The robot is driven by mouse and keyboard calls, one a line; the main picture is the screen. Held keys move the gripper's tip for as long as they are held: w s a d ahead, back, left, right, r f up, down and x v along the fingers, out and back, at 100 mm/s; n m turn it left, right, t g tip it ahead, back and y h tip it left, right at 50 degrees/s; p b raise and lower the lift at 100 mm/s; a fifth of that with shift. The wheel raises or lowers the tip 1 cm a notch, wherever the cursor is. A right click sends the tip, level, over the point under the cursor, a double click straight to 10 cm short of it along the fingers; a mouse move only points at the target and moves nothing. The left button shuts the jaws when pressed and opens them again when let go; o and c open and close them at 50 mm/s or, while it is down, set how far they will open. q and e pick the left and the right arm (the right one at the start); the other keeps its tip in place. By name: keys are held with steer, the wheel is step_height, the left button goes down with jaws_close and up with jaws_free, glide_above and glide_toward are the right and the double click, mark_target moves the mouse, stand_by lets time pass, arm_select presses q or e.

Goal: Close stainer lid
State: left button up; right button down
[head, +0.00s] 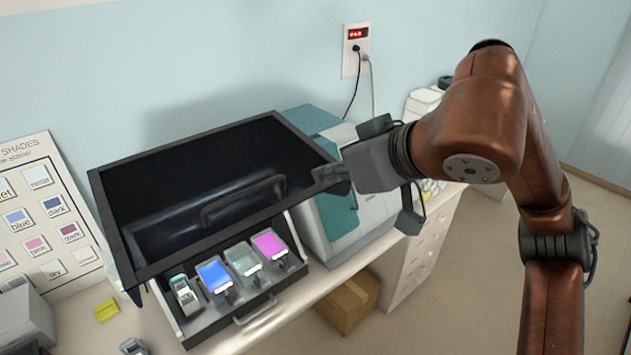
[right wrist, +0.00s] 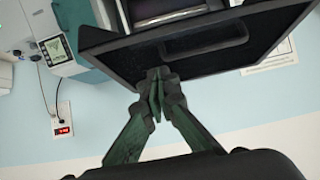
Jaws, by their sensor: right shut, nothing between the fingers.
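The stainer's large dark lid (head: 135,235) is raised and tilted in the head view, with a bar handle (head: 243,197) on its lower part. Below it, the stainer's tray (head: 188,328) holds blue, grey and magenta reagent dishes. My right gripper (head: 330,176) is shut and empty at the lid's right edge. In the right wrist view the closed fingertips (right wrist: 158,82) overlap the edge of the dark lid (right wrist: 120,55); I cannot tell whether they touch it. My left gripper is not in view.
A grey and teal machine (head: 345,215) stands right of the stainer, close under my right gripper. A shade chart (head: 45,215) leans at the left. A yellow block (head: 107,311) lies on the bench. A cardboard box (head: 349,303) is on the floor.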

steer(key=p, duration=0.1)
glide_above(292, 197)
steer(key=s+d, duration=0.2)
steer(key=s, duration=0.1)
step_height(292, 197, down, 5)
steer(key=shift+w+a+f+p, duration=0.1)
steer(key=shift+f+p, duration=0.1)
steer(key=shift+f, duration=0.9)
steer(key=shift+w+a+f+p, duration=0.1)
steer(key=shift+f+p, duration=0.1)
steer(key=shift+f, duration=0.85)
steer(key=shift+f, duration=0.1)
